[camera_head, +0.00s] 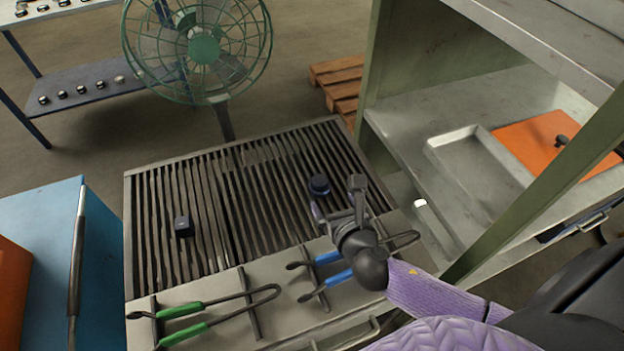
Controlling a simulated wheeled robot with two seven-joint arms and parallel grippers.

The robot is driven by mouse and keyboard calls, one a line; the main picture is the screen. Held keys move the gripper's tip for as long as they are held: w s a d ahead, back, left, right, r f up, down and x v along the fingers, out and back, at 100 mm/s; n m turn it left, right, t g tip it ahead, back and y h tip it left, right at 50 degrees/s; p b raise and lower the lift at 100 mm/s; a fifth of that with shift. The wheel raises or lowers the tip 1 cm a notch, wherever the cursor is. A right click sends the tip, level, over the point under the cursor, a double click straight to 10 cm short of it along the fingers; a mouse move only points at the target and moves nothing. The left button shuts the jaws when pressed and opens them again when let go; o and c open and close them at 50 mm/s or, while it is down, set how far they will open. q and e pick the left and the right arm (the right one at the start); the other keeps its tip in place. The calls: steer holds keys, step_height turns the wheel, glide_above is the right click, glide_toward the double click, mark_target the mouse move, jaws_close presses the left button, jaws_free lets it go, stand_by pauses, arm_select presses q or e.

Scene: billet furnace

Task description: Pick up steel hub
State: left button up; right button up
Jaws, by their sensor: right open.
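A dark round piece, which looks like the steel hub (319,185), lies on the slatted grate (205,185) right of its middle. My right gripper (338,203) comes in from the lower right with its fingers spread and nothing between them. Its fingertips are just in front and to the right of the hub; I cannot tell whether they touch it. A small dark square block (183,226) sits apart on the left part of the grate. My left gripper is not in view.
Green-handled tongs (235,298) and blue-handled tongs (328,258) lie on the front ledge, the latter partly behind my right arm. A green fan (205,48) stands behind. A metal shelf with a tray (480,165) is at right, a blue cabinet (105,270) at left.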

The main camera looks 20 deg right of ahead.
mark_target(322, 188)
steer(key=b+x, duration=0.1)
steer(key=x, duration=0.2)
steer(key=f+b+x, duration=0.1)
steer(key=b+x, duration=0.1)
steer(key=x, duration=0.2)
steer(key=b+x, duration=0.1)
steer(key=x, duration=0.3)
steer(key=shift+s+f+b, duration=0.25)
steer(key=shift+f+b, duration=0.05)
steer(key=shift+b, duration=0.1)
steer(key=shift+w+d, duration=0.1)
steer(key=shift+w, duration=0.1)
steer(key=shift+r, duration=0.1)
jaws_close()
